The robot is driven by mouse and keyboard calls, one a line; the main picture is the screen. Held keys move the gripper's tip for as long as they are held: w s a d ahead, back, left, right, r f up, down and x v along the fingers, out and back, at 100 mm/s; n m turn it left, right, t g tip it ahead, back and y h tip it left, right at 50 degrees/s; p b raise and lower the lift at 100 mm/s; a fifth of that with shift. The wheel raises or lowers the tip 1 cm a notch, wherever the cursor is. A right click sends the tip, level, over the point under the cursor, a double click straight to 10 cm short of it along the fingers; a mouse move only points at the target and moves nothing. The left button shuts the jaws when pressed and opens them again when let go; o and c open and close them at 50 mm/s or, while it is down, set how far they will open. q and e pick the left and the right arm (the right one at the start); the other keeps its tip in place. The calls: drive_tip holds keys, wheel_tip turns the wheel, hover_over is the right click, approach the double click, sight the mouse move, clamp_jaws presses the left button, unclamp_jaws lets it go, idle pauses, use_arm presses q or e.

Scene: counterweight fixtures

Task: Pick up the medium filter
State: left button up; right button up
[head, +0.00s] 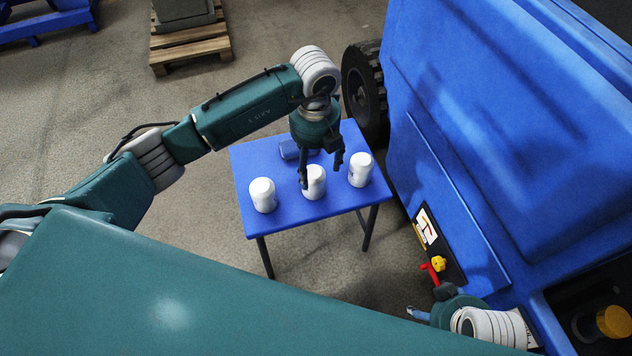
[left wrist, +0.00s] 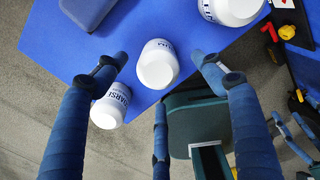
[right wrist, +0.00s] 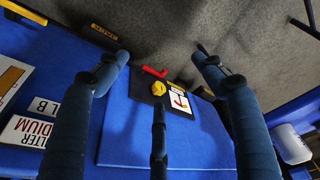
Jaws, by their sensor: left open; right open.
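Three white cylindrical filters stand upright in a row on the blue table (head: 290,218): a left one (head: 262,195), a middle one (head: 315,184) and a right one (head: 360,170). My right gripper (right wrist: 158,58) is open and empty beside the blue machine.
A blue-grey block (head: 290,149) lies behind the filters. The big blue machine (head: 480,130) with a black wheel (head: 364,92) stands right of the table. Its panel has a yellow knob (head: 438,263) and red handle (head: 430,272). A pallet (head: 190,45) stands behind.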

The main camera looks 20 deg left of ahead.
use_arm(q)
wheel_tip(320, 180, down, 2)
wheel_tip(320, 180, down, 4)
drive_tip(key=shift+s+a+f+b, duration=0.1)
drive_tip(key=shift+a+f+b, duration=0.1)
drive_tip(key=shift+b, duration=0.45)
drive_tip(key=shift+f, duration=0.5)
drive_tip(key=c, duration=1.5)
use_arm(e)
drive_tip(key=v, duration=0.4)
drive_tip(key=shift+d+r, duration=0.1)
drive_tip(key=shift+r, duration=0.15)
